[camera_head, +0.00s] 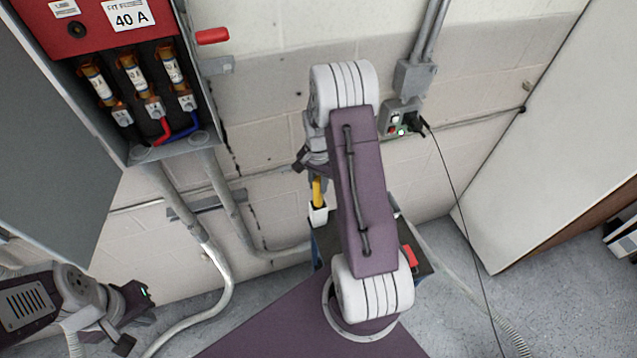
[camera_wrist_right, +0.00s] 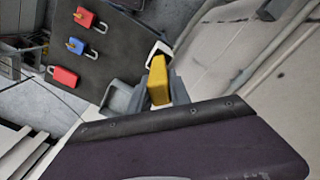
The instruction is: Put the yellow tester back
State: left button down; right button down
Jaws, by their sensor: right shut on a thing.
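The yellow tester (camera_head: 317,191) is upright, with its lower end at the white holder (camera_head: 318,214) on the side of the cart. In the right wrist view the tester (camera_wrist_right: 158,80) sits between the fingers of my right gripper (camera_wrist_right: 155,92), which is shut on it. The white holder (camera_wrist_right: 160,48) shows just beyond it; I cannot tell how deep the tester sits in it. In the head view my right gripper (camera_head: 314,165) is partly hidden by my arm. My left gripper (camera_head: 130,316) is empty at the lower left, its fingers apart.
The open fuse box (camera_head: 105,75) with a red handle (camera_head: 212,36) is on the wall at upper left. A socket (camera_head: 402,118) with a plugged cable is on the wall.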

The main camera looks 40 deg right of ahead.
jog(key=shift+f, duration=0.15)
jog(key=c, duration=1.2)
grip_release()
jog(key=shift+s, duration=0.1)
jog(key=shift+r, duration=0.2)
jog(key=shift+r, duration=0.2)
notch_tip(320, 180, up, 12)
jog(key=b, duration=0.2)
jog(key=shift+f+b, duration=0.2)
jog(key=shift+b, duration=0.2)
jog(key=s+a+f+n, duration=0.2)
jog(key=s+a+n, duration=0.4)
jog(key=a, duration=0.2)
jog(key=s+a+f+n+t, duration=0.1)
jog(key=s+a+f+n, duration=0.2)
jog(key=s+a+n, duration=0.3)
jog(key=shift+a+f, duration=0.25)
jog(key=shift+a, duration=0.9)
